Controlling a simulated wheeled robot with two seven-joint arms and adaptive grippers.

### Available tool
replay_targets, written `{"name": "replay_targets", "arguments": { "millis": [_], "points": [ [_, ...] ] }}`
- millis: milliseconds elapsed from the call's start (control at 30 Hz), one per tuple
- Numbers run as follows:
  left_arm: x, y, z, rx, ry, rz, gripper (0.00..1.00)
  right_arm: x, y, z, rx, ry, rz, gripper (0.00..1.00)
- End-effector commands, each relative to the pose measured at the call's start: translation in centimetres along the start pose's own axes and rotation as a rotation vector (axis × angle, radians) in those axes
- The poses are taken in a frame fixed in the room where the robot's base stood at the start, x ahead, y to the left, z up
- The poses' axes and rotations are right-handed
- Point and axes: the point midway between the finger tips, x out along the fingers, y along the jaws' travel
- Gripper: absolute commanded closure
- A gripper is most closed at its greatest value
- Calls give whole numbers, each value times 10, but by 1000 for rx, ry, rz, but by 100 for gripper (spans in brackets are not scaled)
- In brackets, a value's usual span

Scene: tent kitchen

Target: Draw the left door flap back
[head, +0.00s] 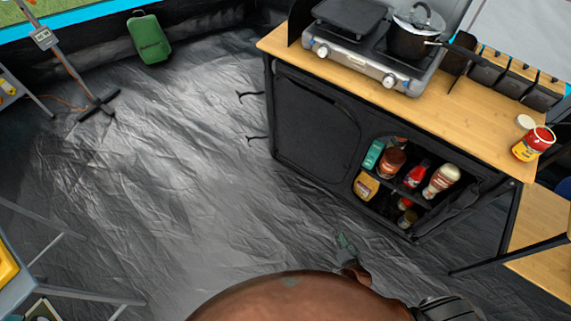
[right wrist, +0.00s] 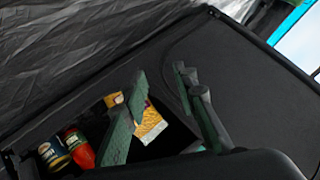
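The left door flap (head: 315,125) is a black fabric panel with an arched seam. It lies flat and closed over the left half of the kitchen stand's front. Its dark panel also shows in the right wrist view (right wrist: 245,75). My right gripper (head: 346,245), with green fingertips, is low in front of the stand, below the open right compartment in the head view. In the right wrist view its two fingers (right wrist: 160,76) are apart with nothing held between them. I cannot tell whether a fingertip touches the fabric. My left gripper is not in view.
The open right compartment holds several bottles and jars and a yellow packet (head: 366,186).

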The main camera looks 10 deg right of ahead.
Motion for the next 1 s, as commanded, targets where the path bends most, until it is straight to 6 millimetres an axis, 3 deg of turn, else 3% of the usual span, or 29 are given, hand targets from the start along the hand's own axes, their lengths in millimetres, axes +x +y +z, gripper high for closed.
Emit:
{"name": "replay_targets", "arguments": {
  "millis": [33, 133, 300, 400, 533, 667, 1000],
  "points": [
    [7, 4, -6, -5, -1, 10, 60, 30, -8, -13, 96, 80, -37, 74],
    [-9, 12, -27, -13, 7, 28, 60, 63, -36, -61, 300, 238, -118, 74],
    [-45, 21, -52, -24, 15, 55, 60, 95, -67, -128, 621, 451, -248, 74],
    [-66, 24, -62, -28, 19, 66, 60, 102, -77, -154, 767, 533, -306, 74],
    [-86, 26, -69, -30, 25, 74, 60, 106, -84, -176, 888, 596, -356, 74],
    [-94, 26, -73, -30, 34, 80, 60, 109, -89, -188, 938, 622, -378, 74],
    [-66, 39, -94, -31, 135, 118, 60, 145, -91, -220, 941, 622, -381, 74]
  ]
}}
